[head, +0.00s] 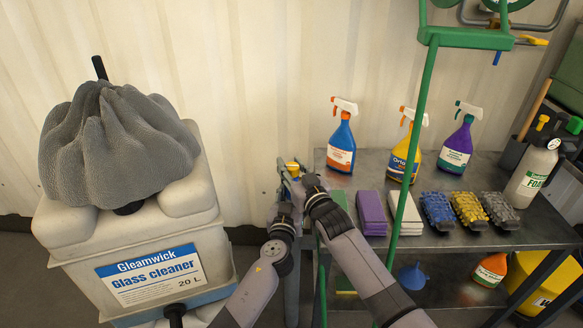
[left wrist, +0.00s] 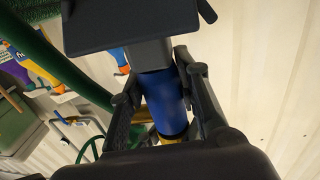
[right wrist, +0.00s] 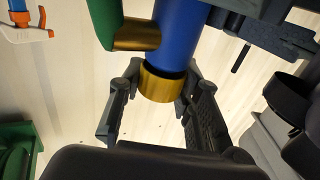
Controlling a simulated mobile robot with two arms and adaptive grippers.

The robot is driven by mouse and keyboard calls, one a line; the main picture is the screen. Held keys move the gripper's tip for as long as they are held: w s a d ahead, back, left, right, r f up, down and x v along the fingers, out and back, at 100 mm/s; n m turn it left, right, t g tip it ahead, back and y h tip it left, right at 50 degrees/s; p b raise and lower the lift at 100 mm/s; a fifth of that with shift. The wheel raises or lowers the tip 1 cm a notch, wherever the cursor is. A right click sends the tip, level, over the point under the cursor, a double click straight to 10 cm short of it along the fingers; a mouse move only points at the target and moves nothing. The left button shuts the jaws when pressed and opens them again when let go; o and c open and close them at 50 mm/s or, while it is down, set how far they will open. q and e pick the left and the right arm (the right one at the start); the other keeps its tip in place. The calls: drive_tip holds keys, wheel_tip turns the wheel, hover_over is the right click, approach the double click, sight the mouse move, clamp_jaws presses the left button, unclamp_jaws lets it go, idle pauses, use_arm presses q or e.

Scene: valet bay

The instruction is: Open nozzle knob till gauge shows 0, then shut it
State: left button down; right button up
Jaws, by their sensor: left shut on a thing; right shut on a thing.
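A blue cylindrical nozzle body (left wrist: 165,102) has a brass-coloured knob (right wrist: 160,84) at its end. It also shows in the right wrist view (right wrist: 179,35). A green part with a brass collar (right wrist: 137,36) joins its side. My left gripper (head: 284,192) is shut around the blue body. My right gripper (head: 297,180) is shut around the brass knob, close beside the left one. In the head view the grippers mostly hide the nozzle. A small round white dial (head: 553,143) shows on the foam sprayer (head: 530,178); its reading is too small to make out.
A glass cleaner container (head: 150,250) with a grey cloth (head: 110,150) stands left.

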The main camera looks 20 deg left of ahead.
drive_tip(key=o, duration=1.2)
drive_tip(key=v, duration=1.2)
use_arm(q)
drive_tip(key=c, duration=1.1)
unclamp_jaws()
